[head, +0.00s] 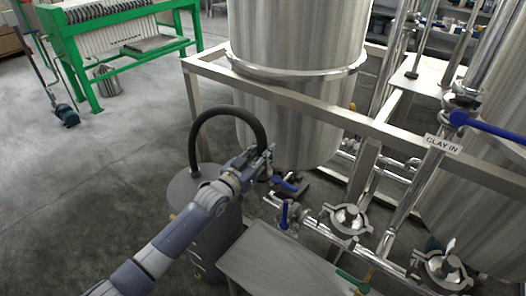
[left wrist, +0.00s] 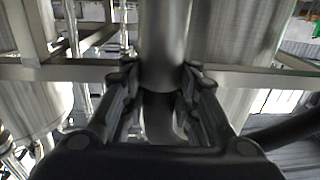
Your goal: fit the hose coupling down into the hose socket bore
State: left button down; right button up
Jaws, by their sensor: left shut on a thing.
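The black hose (head: 228,112) arches up from the grey drum and down to my left gripper (head: 264,162). In the left wrist view the two fingers of my left gripper (left wrist: 158,84) are closed on the hose coupling (left wrist: 165,45), a smooth grey metal cylinder. Dark hose (left wrist: 157,115) shows below it between the fingers. In the head view the coupling is mostly hidden by the gripper. The gripper is beside the big tank's lower wall, just above and left of a blue-handled valve (head: 285,185). I cannot make out the socket bore clearly. My right gripper is not in view.
A steel frame rail (head: 300,107) crosses behind the gripper, in front of the big tank (head: 297,40). The grey drum (head: 212,225) stands below my arm. A metal bench top (head: 275,262), pipes and another blue-handled valve (head: 287,214) lie to the lower right.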

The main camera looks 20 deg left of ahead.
pick_arm(q)
jog(key=shift+f+b, duration=0.55)
jog(key=shift+f, duration=0.05)
jog(key=c, duration=1.2)
grip_release()
jog(key=shift+o, duration=0.2)
jog(key=shift+f, duration=0.15)
jog(key=v, duration=1.2)
